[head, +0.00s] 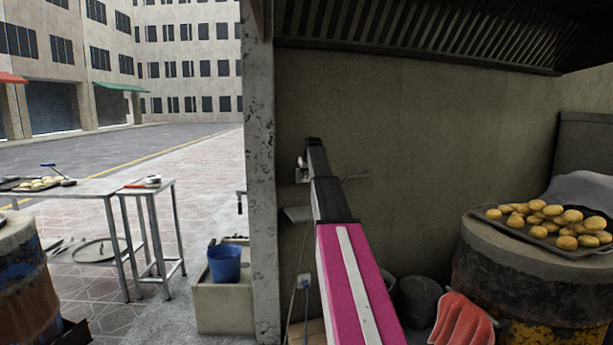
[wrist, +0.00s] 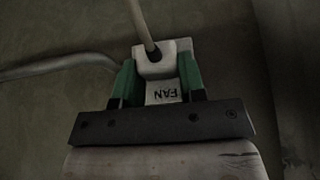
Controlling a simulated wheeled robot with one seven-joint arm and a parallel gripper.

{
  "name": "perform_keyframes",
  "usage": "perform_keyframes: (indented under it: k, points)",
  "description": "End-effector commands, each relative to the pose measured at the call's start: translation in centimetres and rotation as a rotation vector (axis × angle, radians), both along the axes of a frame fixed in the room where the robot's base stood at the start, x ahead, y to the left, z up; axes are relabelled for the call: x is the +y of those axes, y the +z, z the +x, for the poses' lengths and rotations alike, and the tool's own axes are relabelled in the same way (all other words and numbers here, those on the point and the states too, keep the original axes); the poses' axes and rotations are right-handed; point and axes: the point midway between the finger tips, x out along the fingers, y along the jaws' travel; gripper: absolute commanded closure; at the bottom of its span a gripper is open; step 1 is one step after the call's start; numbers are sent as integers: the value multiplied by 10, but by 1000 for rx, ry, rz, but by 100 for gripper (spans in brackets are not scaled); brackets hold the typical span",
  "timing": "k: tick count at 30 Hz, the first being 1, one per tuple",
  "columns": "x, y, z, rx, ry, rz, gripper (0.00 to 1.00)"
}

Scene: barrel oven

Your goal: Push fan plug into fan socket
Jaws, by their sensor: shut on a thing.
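In the wrist view my gripper (wrist: 157,63) has its green fingers closed on the two sides of a white fan plug (wrist: 178,48). A pale cable runs up from the plug. A white face with upside-down letters "FAN" shows between the fingers; I cannot tell whether it belongs to the plug or to the fan socket. How far the plug sits in any socket is hidden. In the head view my arm reaches to the wall, and its black end hides most of the gripper. A small white piece (head: 301,173) shows at the wall beside it.
A grey cable (wrist: 55,65) runs along the wall at left in the wrist view. In the head view, a concrete pillar (head: 261,180) stands left of my arm. A barrel (head: 500,285) with a tray of buns stands right. A blue-white fitting (head: 304,281) with cables hangs lower.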

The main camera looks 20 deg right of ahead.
Motion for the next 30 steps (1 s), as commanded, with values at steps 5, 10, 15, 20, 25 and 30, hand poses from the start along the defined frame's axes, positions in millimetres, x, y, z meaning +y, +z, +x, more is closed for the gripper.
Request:
perform_keyframes:
  k: [5,10,15,20,25,30]
  points:
    - [0,0,4,0,0,0,100]
    - [0,0,6,0,0,0,100]
    - [0,0,10,-1,0,0,100]
    - [0,0,14,-4,-1,1,100]
    - [1,1,19,-6,-1,1,100]
    - [1,1,24,-5,0,2,100]
